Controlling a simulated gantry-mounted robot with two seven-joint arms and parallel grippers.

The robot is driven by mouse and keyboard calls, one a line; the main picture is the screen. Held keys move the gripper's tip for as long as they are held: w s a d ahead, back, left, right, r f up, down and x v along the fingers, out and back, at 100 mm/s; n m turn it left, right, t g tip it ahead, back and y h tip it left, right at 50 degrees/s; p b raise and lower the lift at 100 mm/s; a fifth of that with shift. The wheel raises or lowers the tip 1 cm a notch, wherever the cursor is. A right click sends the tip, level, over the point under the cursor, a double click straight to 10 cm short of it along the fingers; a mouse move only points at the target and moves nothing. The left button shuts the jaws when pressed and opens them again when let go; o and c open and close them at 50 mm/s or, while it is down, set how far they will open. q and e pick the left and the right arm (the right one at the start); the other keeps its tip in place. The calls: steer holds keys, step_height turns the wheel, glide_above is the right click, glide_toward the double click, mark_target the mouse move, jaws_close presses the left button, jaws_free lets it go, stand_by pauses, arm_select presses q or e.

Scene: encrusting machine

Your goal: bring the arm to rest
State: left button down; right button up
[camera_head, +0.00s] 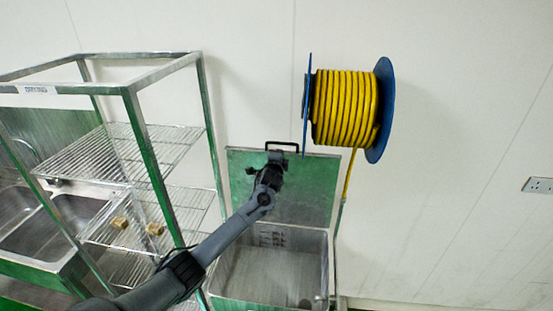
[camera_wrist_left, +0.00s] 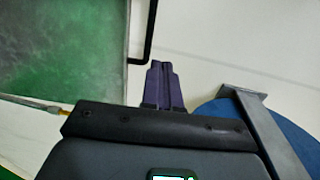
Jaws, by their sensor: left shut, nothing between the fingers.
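My left arm comes in from the lower left in the head view, and its gripper (camera_head: 275,156) is at the open lid (camera_head: 312,190) of a steel bin, close to the lid's black handle (camera_head: 283,144). In the left wrist view my left gripper (camera_wrist_left: 160,66) shows its two dark fingers together, with nothing between them. The lid (camera_wrist_left: 68,45) and its handle (camera_wrist_left: 148,30) are to the left of the fingers there, with the handle apart from them. My right gripper is not in view.
The open bin (camera_head: 325,262) stands below the lid. A yellow hose reel (camera_head: 342,108) hangs on the wall to the right. A wire-shelf rack (camera_head: 205,110) and a sink (camera_head: 22,240) are on the left. The right side shows bare wall.

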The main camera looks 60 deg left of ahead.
arm_select(q)
steer(key=s+d+f+m+g+h+p, duration=0.1)
steer(key=s+d+f+h, duration=0.1)
steer(key=s+d+f, duration=0.55)
steer(key=s+d+f+m+g+h+p, duration=0.1)
steer(key=s+d+f+h, duration=0.25)
steer(key=d+f, duration=0.65)
steer(key=s+d+f+m+g+h+p, duration=0.1)
steer(key=s+d+f+h, duration=0.1)
steer(key=s+d+f, duration=0.55)
steer(key=s+d+n+g+h+p, duration=0.1)
steer(key=s+d+h, duration=0.1)
steer(key=s+d, duration=0.5)
steer(key=s+d+n+g+h+p, duration=0.1)
steer(key=s+d+n, duration=0.15)
steer(key=d, duration=0.85)
steer(key=s+d+r+n+g+h, duration=0.2)
steer(key=s+d+r+n, duration=0.4)
steer(key=s+d+r, duration=0.1)
step_height(320, 180, up, 3)
steer(key=shift+s+f+g, duration=0.2)
steer(key=shift+s+g, duration=0.1)
steer(key=shift+s, duration=0.15)
